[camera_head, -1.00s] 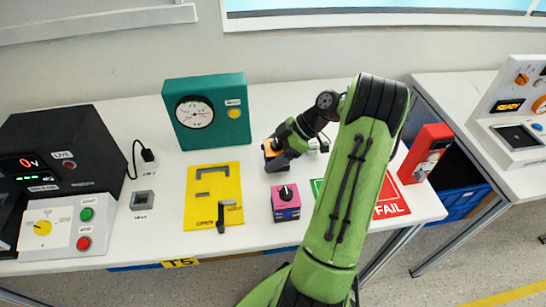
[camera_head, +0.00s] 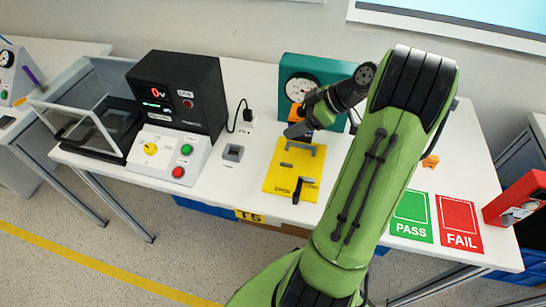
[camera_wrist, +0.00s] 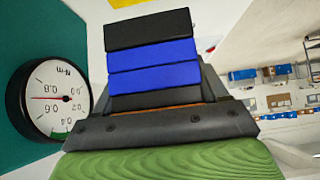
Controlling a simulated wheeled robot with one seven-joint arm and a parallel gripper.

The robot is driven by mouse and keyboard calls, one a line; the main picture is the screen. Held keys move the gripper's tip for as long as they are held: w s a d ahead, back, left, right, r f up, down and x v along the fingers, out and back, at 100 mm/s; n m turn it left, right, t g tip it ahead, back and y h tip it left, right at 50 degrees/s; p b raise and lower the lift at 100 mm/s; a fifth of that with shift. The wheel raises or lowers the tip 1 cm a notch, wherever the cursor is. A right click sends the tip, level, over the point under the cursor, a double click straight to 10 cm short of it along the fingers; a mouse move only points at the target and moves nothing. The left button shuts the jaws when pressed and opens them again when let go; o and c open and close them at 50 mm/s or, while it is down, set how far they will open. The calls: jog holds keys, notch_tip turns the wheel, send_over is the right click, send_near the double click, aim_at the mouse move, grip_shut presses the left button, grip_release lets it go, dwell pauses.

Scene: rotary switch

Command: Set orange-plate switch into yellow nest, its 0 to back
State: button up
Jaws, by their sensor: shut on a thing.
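The orange-plate switch (camera_head: 296,113) is held in my gripper (camera_head: 301,121), above the back edge of the yellow nest. In the wrist view its black and blue stacked body (camera_wrist: 150,55) stands out past the shut gripper (camera_wrist: 158,122), with a thin orange edge at the jaws. The 0 mark cannot be seen. The yellow nest (camera_head: 281,178) is a flat plate with a grey bracket (camera_head: 300,147) at its back, a small grey bar, and a black lever (camera_head: 299,189) at its front beside the word OPEN. Nothing sits in it.
A teal gauge box (camera_head: 289,66) stands close behind my gripper; its dial (camera_wrist: 50,100) is near in the wrist view. Green PASS (camera_head: 411,216) and red FAIL (camera_head: 460,223) mats lie right.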

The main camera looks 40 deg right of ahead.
notch_tip(320, 180, down, 10)
jog(key=b, duration=0.4)
jog(key=o, duration=1.2)
jog(key=shift+d, duration=0.1)
